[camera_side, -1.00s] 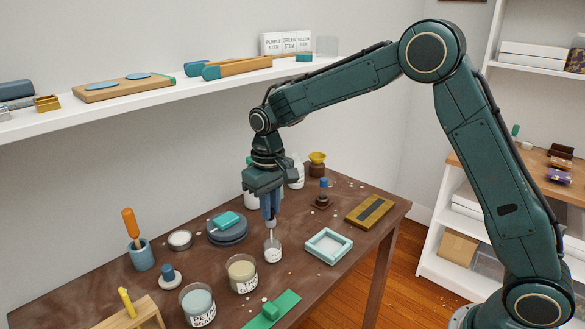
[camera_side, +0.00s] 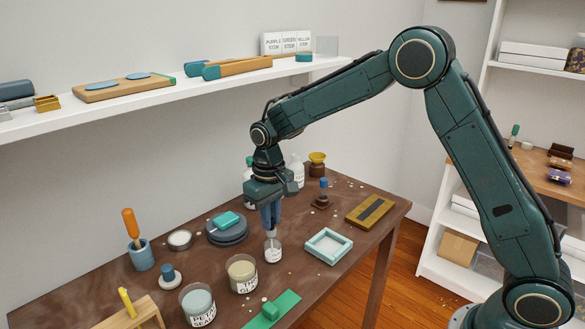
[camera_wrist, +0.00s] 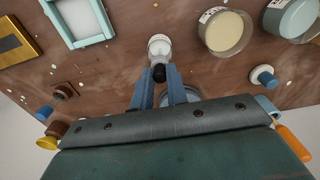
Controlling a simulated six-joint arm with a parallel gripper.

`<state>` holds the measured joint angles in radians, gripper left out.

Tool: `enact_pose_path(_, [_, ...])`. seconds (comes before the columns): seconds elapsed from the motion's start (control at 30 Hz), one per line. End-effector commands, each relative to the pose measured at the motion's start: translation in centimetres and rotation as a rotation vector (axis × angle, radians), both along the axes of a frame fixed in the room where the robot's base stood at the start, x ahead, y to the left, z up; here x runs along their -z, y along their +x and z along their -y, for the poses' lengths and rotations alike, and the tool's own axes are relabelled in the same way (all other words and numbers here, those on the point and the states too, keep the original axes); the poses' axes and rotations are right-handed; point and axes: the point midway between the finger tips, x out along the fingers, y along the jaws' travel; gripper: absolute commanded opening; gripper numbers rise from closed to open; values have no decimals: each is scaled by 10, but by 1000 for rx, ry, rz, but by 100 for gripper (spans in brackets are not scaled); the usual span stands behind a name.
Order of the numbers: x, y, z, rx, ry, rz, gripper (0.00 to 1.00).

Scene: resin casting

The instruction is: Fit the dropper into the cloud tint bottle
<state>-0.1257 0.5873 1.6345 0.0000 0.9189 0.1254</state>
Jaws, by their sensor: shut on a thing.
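The small clear bottle with a white label (camera_side: 273,254) stands upright on the brown table; its lettering is too small to read. I take it for the cloud tint bottle. My gripper (camera_side: 271,226) points straight down above it, shut on the dropper (camera_side: 272,235). In the wrist view, the dropper's dark bulb (camera_wrist: 159,74) sits between the fingertips, and the bottle (camera_wrist: 160,44) shows just beyond it. The dropper's lower part appears to be inside the bottle's neck. I cannot tell whether the cap is fully seated.
A cream-filled jar (camera_side: 242,275) and a pale blue jar (camera_side: 198,307) stand to the front left. A pale teal frame (camera_side: 328,246) lies to the right, and a green strip (camera_side: 272,311) in front. A dark blue round stack (camera_side: 227,236) sits behind left.

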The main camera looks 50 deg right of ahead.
Motion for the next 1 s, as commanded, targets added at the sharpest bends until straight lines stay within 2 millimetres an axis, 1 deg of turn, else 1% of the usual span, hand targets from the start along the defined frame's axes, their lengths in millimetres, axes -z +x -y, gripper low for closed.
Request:
enact_pose_path(0.2, [9,0,0,0,0,-1,9])
enact_pose_path(0.4, [10,0,0,0,0,0,9])
enact_pose_path(0.43, [10,0,0,0,0,0,19])
enact_pose_path(0.5, [9,0,0,0,0,0,33])
enact_pose_path(0.53, [9,0,0,0,0,0,39])
enact_pose_path(0.57, [9,0,0,0,0,0,41])
enact_pose_path(0.87, [9,0,0,0,0,1,41])
enact_pose_path(1.0, [5,0,0,0,0,2,41])
